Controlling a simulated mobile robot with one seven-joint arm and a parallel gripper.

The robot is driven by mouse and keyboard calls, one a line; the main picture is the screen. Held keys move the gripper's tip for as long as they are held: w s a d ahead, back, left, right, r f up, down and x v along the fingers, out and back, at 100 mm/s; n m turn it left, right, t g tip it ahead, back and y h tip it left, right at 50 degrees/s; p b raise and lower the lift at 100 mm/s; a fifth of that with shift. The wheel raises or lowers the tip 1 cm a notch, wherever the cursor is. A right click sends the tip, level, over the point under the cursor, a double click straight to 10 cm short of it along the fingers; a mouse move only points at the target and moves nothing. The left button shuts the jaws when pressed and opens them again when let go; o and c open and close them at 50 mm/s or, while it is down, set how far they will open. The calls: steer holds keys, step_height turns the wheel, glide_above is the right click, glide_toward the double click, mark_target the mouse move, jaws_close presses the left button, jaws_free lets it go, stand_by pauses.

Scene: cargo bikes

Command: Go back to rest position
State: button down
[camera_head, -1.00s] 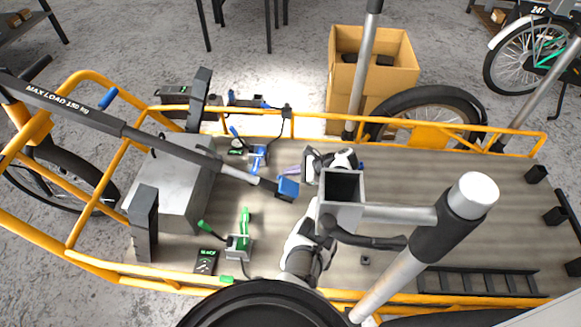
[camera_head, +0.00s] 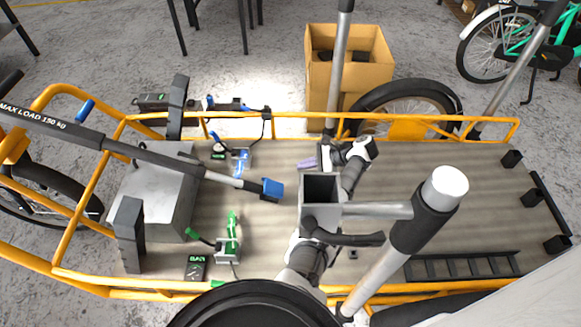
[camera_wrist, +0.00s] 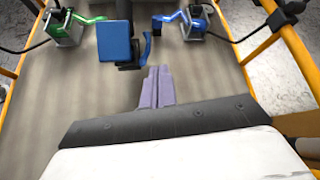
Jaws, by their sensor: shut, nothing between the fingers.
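My gripper (camera_head: 307,163) shows as two short purple fingers at the end of my white and black arm, above the cargo bed's wooden floor (camera_head: 420,190). The fingers point left in the head view. In the wrist view my gripper (camera_wrist: 155,82) has its fingers together, with nothing between them. It is apart from the blue block (camera_head: 273,189) on the end of a bar. That blue block (camera_wrist: 117,42) lies ahead and left of the fingers in the wrist view. Part of my arm is hidden behind the bike's grey square tube (camera_head: 321,190).
A green-handled device (camera_head: 228,247) and a blue-handled device (camera_head: 240,163) stand on the bed near a grey metal box (camera_head: 155,200). Orange rails (camera_head: 400,129) border the bed. A slanted post (camera_head: 412,235) stands close to my arm. The bed's right side is mostly clear.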

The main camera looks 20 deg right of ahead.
steer(key=shift+v, duration=0.95)
